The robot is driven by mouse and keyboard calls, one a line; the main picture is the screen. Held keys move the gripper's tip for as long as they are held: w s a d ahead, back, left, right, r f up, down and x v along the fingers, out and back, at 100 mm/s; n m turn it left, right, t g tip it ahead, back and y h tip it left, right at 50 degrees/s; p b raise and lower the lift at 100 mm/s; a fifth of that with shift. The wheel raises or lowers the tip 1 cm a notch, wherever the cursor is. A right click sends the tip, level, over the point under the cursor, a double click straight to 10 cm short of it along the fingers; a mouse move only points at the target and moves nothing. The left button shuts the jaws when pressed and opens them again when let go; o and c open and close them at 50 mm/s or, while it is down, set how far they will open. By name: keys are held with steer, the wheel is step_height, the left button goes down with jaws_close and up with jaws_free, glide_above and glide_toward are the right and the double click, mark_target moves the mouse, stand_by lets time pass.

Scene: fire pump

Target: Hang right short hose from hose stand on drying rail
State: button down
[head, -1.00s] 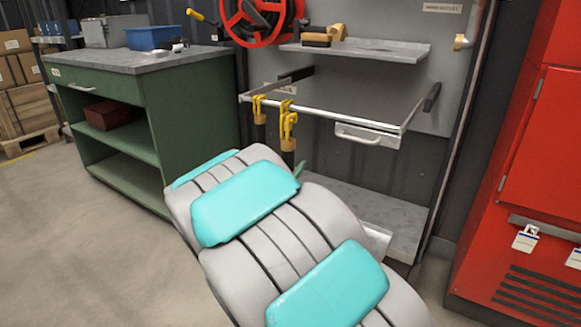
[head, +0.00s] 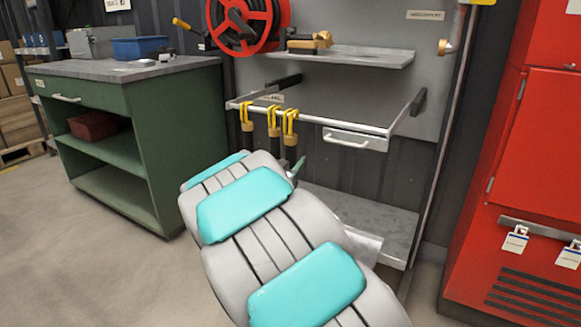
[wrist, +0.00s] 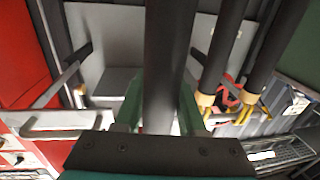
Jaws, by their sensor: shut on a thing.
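The drying rail (head: 345,123) is a pale bar across the front of a wall frame. Two black hoses with brass couplings hang by yellow straps on its left part, the left hose (head: 247,125) and the middle hose (head: 274,131). The right short hose (head: 290,138) is beside them, its yellow strap at rail height; I cannot tell whether the strap bears on the rail. In the wrist view my gripper (wrist: 160,115) has its green fingers shut on this black hose (wrist: 163,60). My arm hides most of the gripper in the head view. No hose stand is identifiable.
A shelf (head: 350,57) is above and a grey lower shelf (head: 375,215) below. A green workbench (head: 160,140) stands left, a red cabinet (head: 530,150) right. The rail's right part is free.

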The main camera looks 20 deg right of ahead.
steer(key=w+d+f+b, duration=0.1)
steer(key=w+d+b, duration=0.1)
steer(key=w+d, duration=0.3)
steer(key=shift+d+f+b, duration=0.35)
steer(key=shift+d+b, duration=0.05)
steer(key=shift+d, duration=0.2)
stand_by(0.4)
stand_by(0.3)
steer(key=shift+c, duration=2.1)
jaws_free()
steer(key=shift+s, duration=0.1)
